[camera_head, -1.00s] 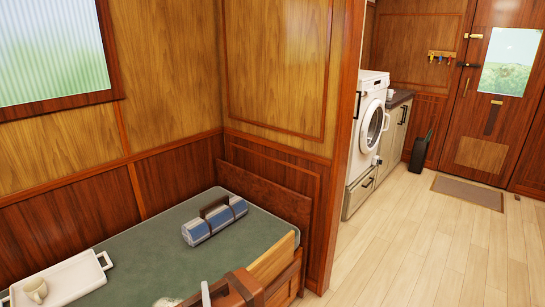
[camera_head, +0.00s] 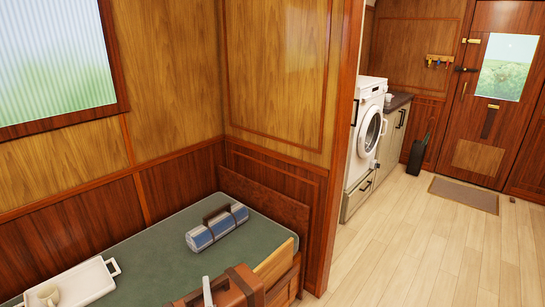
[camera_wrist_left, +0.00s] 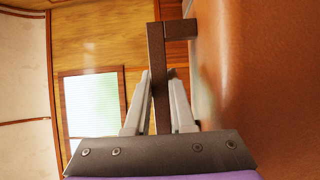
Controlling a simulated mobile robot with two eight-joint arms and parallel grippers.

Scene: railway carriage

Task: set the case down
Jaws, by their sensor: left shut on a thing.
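The brown leather case (camera_head: 240,285) shows at the bottom edge of the head view, in front of the green bunk's near end; its lower part is cut off. My left gripper (camera_head: 207,291) is at the case's top, with only a pale finger showing there. In the left wrist view, the two pale fingers (camera_wrist_left: 160,105) are shut on the case's dark handle (camera_wrist_left: 157,60). The case's smooth orange-brown side (camera_wrist_left: 260,70) fills the right of that view. I cannot tell whether the case touches anything below. My right gripper is in neither view.
The green bunk (camera_head: 165,268) carries a rolled blue-grey blanket (camera_head: 216,228) with a dark strap and a white tray (camera_head: 90,285) with a mug (camera_head: 47,293). A wooden end board (camera_head: 274,262) stands close to the case. Bare floor (camera_head: 400,250) lies to the right.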

